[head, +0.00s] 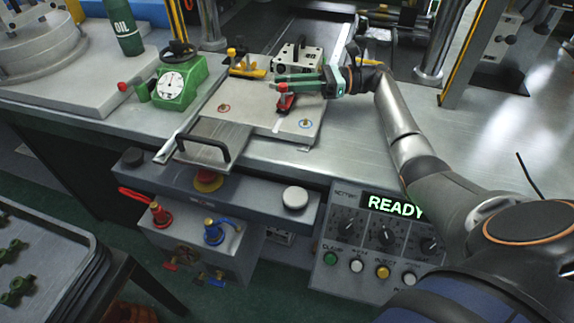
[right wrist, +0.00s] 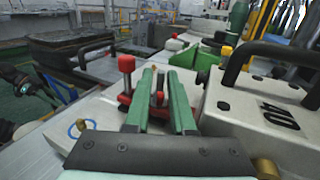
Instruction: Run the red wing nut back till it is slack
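The red wing nut sits with a red clamp on the pale mould plate (head: 255,117). In the head view the red clamp (head: 286,103) shows just below my right gripper's green fingers (head: 298,84). In the right wrist view a dark stud with the red wing nut (right wrist: 158,99) at its foot stands between the two green fingers (right wrist: 160,80). The fingers are apart, with a gap about the stud; I cannot tell whether they touch the nut. A red-topped post (right wrist: 126,64) stands just left of the fingers.
A white block marked 40 with a black handle (right wrist: 270,105) stands close on the right. A yellow clamp (head: 243,66) and a green dial gauge (head: 180,82) are farther left. A black handle (head: 205,146) is at the plate's front. The panel display (head: 393,206) reads READY.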

